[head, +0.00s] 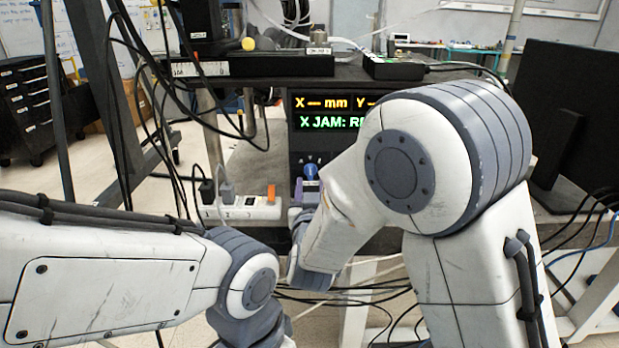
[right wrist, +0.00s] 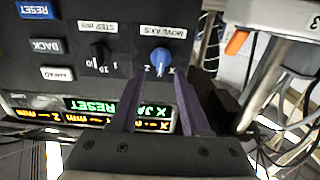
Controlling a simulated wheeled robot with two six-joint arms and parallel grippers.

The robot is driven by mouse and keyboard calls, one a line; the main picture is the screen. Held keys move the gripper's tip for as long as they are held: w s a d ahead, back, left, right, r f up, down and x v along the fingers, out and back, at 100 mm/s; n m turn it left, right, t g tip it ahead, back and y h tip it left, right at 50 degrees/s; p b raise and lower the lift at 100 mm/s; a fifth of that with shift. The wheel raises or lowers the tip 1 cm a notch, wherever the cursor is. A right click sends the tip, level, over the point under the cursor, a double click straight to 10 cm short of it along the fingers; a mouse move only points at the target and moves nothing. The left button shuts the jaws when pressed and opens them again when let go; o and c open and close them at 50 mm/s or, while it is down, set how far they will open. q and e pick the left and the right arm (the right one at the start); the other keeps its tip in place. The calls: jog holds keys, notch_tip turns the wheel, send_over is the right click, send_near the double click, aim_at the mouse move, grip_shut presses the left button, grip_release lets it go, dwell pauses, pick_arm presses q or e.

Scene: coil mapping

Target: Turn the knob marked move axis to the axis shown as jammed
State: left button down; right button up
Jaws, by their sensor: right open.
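The blue move axis knob (right wrist: 161,61) sits on the dark panel, upside down in the right wrist view, with X and Z marks beside it. It also shows small in the head view (head: 310,172). Its pointer seems to face between those marks, but is too small to be sure. The display (head: 328,122) reads "X JAM" in green; part of it is hidden by my right arm. My right gripper (right wrist: 160,76) is open, its two fingers pointing at the panel on either side of the knob; contact cannot be told. My left gripper is out of view.
A black step knob (right wrist: 98,55) and the reset, back and ahead buttons (right wrist: 47,45) are beside the blue knob. A white power strip (head: 250,208) with plugs is left of the panel in the head view. Loose cables hang around it.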

aim_at(308, 174)
jog(key=shift+w+a, duration=0.1)
jog(key=shift+w, duration=2)
grip_shut()
jog(key=n+p, duration=0.2)
jog(key=n, duration=0.1)
jog(key=shift+r+n, duration=0.1)
jog(key=shift+n, duration=0.3)
jog(key=shift+a+n+p, duration=0.15)
jog(key=shift+n+p, duration=1.1)
jog(key=shift+n, duration=1.35)
jog(key=shift+f, duration=0.2)
